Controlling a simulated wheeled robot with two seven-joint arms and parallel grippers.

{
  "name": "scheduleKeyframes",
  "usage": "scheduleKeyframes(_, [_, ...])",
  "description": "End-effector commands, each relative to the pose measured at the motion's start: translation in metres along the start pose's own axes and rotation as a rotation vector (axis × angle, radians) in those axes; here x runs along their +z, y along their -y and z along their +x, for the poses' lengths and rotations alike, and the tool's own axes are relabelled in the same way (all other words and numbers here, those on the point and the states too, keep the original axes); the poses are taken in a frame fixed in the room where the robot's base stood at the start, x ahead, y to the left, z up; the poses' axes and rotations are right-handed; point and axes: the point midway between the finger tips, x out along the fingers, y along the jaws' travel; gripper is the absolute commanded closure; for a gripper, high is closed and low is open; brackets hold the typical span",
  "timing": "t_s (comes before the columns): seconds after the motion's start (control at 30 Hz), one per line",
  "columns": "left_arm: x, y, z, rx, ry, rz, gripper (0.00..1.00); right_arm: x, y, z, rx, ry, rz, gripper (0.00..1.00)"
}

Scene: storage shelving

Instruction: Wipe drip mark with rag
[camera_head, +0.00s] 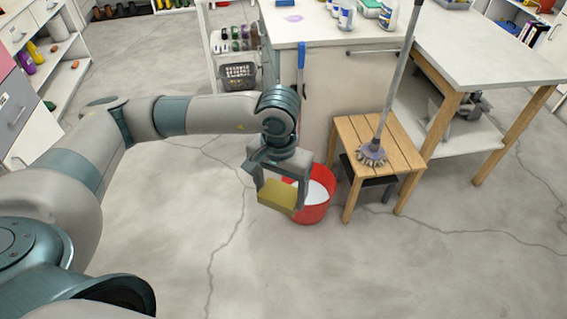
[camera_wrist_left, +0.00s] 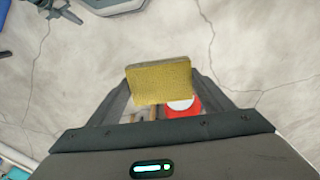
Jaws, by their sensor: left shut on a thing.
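My left gripper (camera_head: 279,190) is shut on a yellow rag (camera_head: 278,196), which looks like a flat, stiff block. It holds the rag in front of a red bucket (camera_head: 318,207) with white contents. In the left wrist view the rag (camera_wrist_left: 158,82) sits between the fingers, with part of the bucket (camera_wrist_left: 184,111) behind it. A purple drip mark (camera_head: 292,18) lies on the white counter top (camera_head: 318,27), well above and beyond the gripper. My right gripper is not in view.
A wooden stool (camera_head: 398,150) stands right of the bucket, with a long-handled brush (camera_head: 372,153) on it. Bottles (camera_head: 346,15) stand on the counter's right part. A blue-handled tool (camera_head: 301,62) hangs on its side. A white table (camera_head: 480,50) stands at right. The front floor is clear.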

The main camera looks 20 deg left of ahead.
Motion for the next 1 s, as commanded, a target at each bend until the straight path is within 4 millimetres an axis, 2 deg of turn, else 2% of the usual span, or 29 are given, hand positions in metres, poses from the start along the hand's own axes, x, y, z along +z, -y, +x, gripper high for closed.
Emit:
scheduleKeyframes(0.03, [0.009,-0.001,0.014,0.003,0.008,0.0,0.44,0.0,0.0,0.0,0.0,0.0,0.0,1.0])
scheduleKeyframes(0.2, [0.028,0.0,0.049,0.001,0.007,-0.011,0.44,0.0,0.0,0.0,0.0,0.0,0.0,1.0])
scheduleKeyframes(0.4, [0.046,0.002,0.076,-0.002,0.004,-0.026,0.44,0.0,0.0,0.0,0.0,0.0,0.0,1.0])
scheduleKeyframes(0.6, [0.053,0.004,0.085,-0.005,0.002,-0.033,0.44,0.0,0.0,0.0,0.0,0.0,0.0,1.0])
scheduleKeyframes(1.0, [0.053,0.004,0.086,-0.006,0.001,-0.034,0.44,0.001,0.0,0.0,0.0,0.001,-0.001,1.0])
